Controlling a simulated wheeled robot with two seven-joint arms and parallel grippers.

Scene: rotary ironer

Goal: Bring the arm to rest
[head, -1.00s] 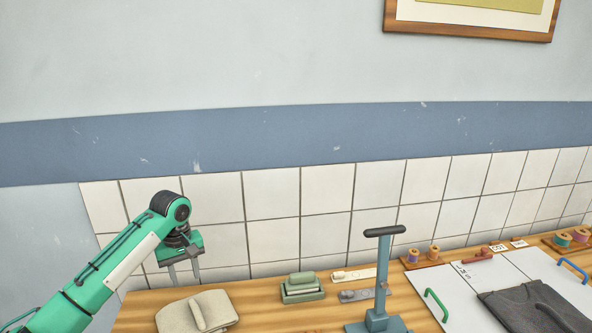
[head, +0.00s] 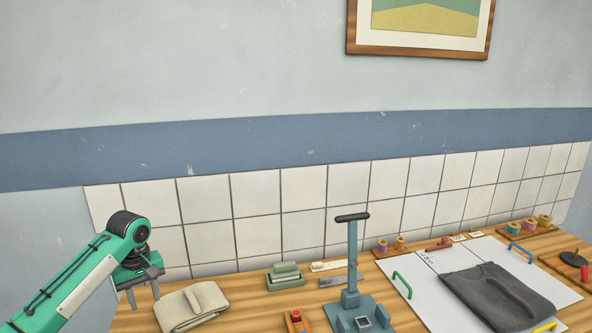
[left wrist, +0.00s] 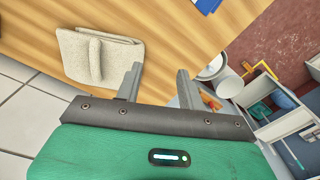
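My left arm is green and comes in from the lower left of the head view. Its gripper (head: 144,298) hangs over the left end of the wooden table (head: 255,290), fingers pointing down. In the left wrist view the two fingers (left wrist: 158,88) stand apart with nothing between them, so it is open and empty. A folded beige cloth with a raised strip or handle (head: 190,305) lies just right of the gripper in the head view. It also shows in the left wrist view (left wrist: 88,70), apart from the fingers. My right gripper is not in view.
A blue-grey stand with a dark-topped lever (head: 351,265) rises mid-table. Green blocks (head: 285,275) lie behind it to the left. On the right, a dark folded garment (head: 495,295) lies on a white board (head: 430,300) with coloured handles. Thread spools (head: 528,225) stand behind.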

